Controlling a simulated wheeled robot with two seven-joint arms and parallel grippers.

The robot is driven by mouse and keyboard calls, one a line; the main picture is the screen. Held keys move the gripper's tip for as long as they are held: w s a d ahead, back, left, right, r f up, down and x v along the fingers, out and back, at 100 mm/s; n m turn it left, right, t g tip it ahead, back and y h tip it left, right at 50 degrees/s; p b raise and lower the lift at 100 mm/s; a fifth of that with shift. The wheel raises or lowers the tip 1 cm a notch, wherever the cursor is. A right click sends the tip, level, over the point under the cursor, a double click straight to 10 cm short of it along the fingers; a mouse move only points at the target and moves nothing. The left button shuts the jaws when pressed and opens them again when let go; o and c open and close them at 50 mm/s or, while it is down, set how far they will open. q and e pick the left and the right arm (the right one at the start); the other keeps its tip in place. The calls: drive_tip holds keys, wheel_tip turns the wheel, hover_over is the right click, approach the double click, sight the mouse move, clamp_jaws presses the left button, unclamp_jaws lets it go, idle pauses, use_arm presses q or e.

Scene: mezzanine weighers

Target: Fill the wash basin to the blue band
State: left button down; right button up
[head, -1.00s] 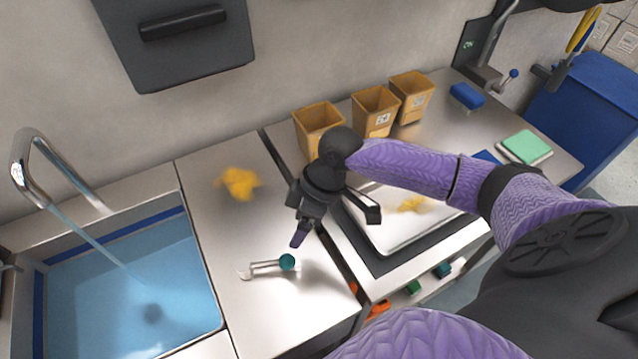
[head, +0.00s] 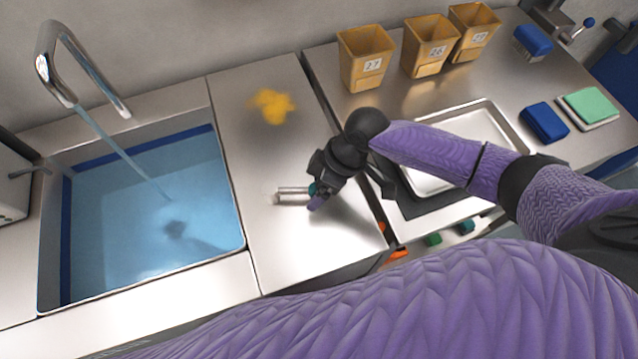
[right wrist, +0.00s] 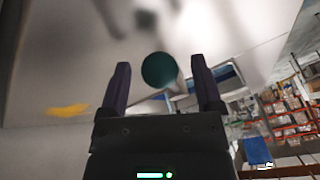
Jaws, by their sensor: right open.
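The wash basin (head: 246,236) is at the left in the head view. Water runs into it from a curved chrome spout (head: 50,62). The blue band (head: 66,240) shows along its left and back walls, and the water (head: 120,235) seems to come up to about its lower edge. A chrome lever (head: 291,194) with a teal knob (head: 312,188) lies on the steel counter right of the basin. My right gripper (right wrist: 160,64) is open, with the teal knob (right wrist: 158,70) between or just beyond its fingertips; contact is unclear. My left gripper is out of view.
A yellow patch (head: 273,105) lies on the counter behind the lever. Tan numbered bins (head: 366,58) stand at the back right. A metal tray (head: 480,118) lies under my right arm. Blue blocks (head: 544,122) and a green pad (head: 588,105) lie farther right.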

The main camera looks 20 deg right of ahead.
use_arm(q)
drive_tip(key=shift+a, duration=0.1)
use_arm(e)
drive_tip(key=shift+c, duration=0.2)
drive_tip(key=c, duration=0.5)
clamp_jaws()
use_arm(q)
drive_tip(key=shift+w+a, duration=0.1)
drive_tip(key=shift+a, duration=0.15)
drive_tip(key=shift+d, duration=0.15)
